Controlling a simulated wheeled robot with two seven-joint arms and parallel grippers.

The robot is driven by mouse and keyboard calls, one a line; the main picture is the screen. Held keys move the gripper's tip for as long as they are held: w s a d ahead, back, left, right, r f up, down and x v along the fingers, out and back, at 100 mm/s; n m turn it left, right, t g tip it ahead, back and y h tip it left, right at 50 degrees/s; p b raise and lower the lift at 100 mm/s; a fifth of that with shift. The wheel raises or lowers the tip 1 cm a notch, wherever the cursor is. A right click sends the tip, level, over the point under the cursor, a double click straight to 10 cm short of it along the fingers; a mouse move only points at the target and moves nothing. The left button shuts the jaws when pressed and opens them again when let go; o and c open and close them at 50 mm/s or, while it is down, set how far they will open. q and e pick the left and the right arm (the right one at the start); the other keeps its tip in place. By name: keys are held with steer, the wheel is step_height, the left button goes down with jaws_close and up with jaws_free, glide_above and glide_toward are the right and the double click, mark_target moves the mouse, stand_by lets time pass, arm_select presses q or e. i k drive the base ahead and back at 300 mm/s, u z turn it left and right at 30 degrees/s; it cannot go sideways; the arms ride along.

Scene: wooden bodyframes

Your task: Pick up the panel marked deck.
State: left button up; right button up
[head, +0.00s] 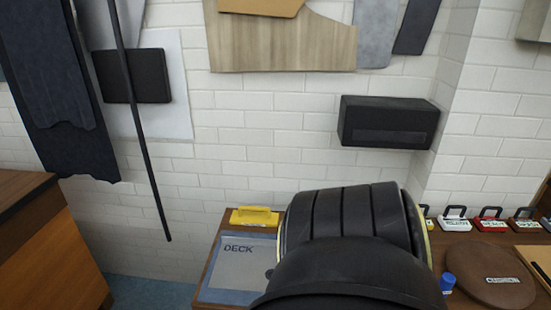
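The panel marked DECK (235,266) is a flat grey-blue sheet with dark lettering. It lies on a wooden table at the lower middle of the head view. A large black rounded part, apparently one of my arm links, covers its right side, so its full extent is hidden. Neither of my grippers shows in this view.
A yellow handled block (254,216) stands just behind the panel. To the right are several handled, labelled blocks (454,219), a round brown disc (488,276) and a blue cap (447,282). A brown wooden cabinet (50,260) stands left, across a gap. Boards hang on the white brick wall.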

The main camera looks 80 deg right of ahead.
mark_target(245, 264)
steer(key=k, duration=0.1)
steer(key=z, duration=2.6)
steer(key=k, duration=0.6)
steer(key=z, duration=0.85)
steer(key=i, duration=1.35)
steer(key=u, duration=1.05)
